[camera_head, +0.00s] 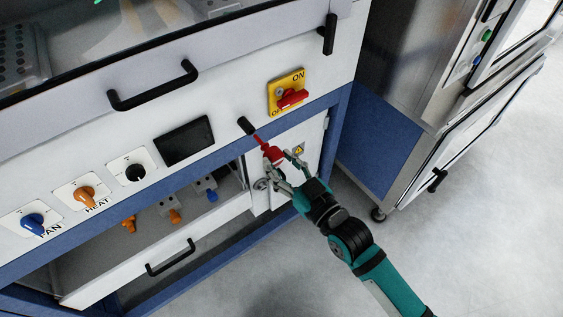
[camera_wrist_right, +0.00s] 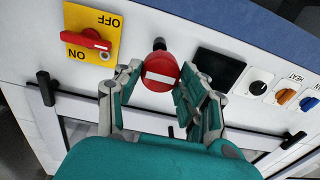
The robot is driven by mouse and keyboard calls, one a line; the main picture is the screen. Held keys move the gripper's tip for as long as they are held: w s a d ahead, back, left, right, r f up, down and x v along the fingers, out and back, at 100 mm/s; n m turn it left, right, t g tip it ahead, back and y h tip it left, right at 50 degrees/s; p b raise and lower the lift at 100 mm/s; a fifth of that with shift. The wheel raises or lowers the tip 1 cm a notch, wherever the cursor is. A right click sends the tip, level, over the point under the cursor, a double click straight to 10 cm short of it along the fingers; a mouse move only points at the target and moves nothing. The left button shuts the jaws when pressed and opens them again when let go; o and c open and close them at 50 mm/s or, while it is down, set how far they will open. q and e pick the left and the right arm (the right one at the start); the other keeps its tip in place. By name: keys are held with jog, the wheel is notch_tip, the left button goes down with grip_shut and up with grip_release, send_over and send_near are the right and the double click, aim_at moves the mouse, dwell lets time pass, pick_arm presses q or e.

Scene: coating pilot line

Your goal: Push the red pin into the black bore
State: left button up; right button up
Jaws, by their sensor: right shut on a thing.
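The red pin (camera_head: 264,143) has a thin shank and a wide round head. My right gripper (camera_head: 281,163) is shut on its head and holds it in front of the panel, the shank pointing up-left at the black bore (camera_head: 244,125). The shank's tip is right by the bore's mouth; I cannot tell whether it has entered. In the right wrist view the pin's red head (camera_wrist_right: 160,70), with a white bar, sits between the fingers (camera_wrist_right: 160,88), and it hides the shank. The black bore (camera_wrist_right: 159,44) shows just above it. My left gripper is not in view.
A yellow plate with a red ON/OFF switch (camera_head: 290,98) is up-right of the bore. A dark display (camera_head: 184,141) and several knobs lie to the left. Below is an open drawer (camera_head: 165,259) with orange and blue parts behind it. Open floor lies at right.

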aim_at(267, 149)
jog(key=shift+p, duration=0.35)
dwell(0.6)
jog(key=shift+b+x, duration=0.4)
jog(key=shift+x, duration=2.35)
jog(key=o, duration=1.4)
jog(key=v, duration=1.2)
